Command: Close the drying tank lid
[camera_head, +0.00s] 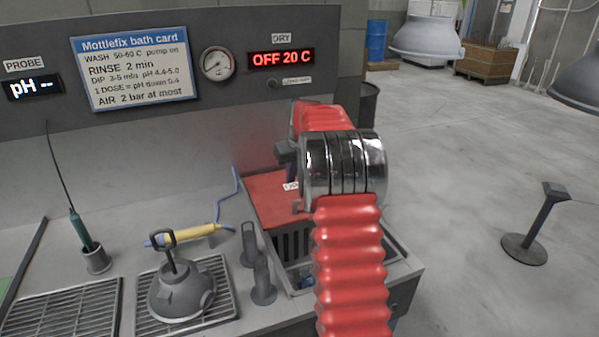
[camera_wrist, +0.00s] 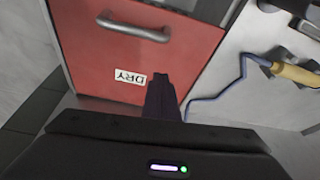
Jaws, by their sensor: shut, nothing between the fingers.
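The red drying tank lid (camera_head: 268,197) is at the centre of the head view, behind and left of my arm. It appears raised at the back of the tank (camera_head: 404,272), with a dark slotted part showing below it. In the wrist view the lid (camera_wrist: 190,60) fills the upper middle, with a grey bar handle (camera_wrist: 133,27) and an upside-down DRY label. My gripper (camera_wrist: 160,82) is shut and empty, its fingertips over the lid beside the label. Contact cannot be told. My arm hides much of the tank and lid in the head view.
A yellow-handled tool (camera_head: 185,234) with a blue hose lies left of the tank. Two grey posts (camera_head: 262,275) stand near the tank's left edge. A grey hood (camera_head: 180,290) sits on a grate farther left. A black stand (camera_head: 535,230) is on the open floor at right.

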